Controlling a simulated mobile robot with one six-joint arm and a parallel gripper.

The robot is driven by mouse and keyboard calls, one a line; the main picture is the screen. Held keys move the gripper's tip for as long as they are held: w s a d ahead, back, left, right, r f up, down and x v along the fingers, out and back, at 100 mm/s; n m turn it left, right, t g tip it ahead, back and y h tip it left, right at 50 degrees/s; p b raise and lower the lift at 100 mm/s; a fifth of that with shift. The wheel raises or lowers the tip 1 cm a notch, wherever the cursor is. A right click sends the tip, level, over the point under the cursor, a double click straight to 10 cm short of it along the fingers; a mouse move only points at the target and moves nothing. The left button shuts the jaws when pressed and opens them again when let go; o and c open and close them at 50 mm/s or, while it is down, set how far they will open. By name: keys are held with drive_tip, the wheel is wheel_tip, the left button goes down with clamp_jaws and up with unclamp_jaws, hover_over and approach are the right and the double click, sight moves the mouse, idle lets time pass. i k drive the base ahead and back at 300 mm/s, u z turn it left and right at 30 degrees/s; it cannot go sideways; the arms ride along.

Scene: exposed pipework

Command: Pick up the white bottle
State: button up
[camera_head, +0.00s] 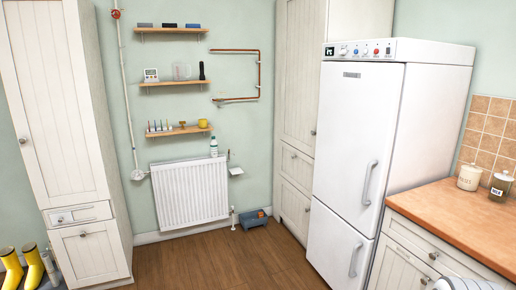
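A small white bottle (214,148) with a green band stands upright at the top right end of the white radiator (190,192), against the pale green wall. It is far from the camera and small in the picture. Whether it rests on the radiator's top or on something behind it is hard to tell. My gripper is not visible in this view.
Wooden shelves (176,133) hang above the radiator. A small white holder (236,171) is right of the bottle. A blue-grey toolbox (255,218) sits on the floor. A white fridge (358,150) and counter (465,215) stand right. The wooden floor before the radiator is clear.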

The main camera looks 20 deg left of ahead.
sight(214, 144)
drive_tip(key=u, duration=0.5)
drive_tip(key=i, duration=0.85)
drive_tip(key=u, duration=1.25)
drive_tip(key=i, duration=1.55)
drive_tip(key=u, duration=0.3)
drive_tip(key=i, duration=1.65)
drive_tip(key=z, duration=0.85)
drive_tip(key=i, duration=1.2)
drive_tip(key=z, duration=1.1)
drive_tip(key=i, duration=0.4)
drive_tip(key=z, duration=0.2)
drive_tip(key=k, duration=0.8)
drive_tip(key=z, duration=0.25)
drive_tip(key=i, duration=0.4)
drive_tip(key=u, duration=0.1)
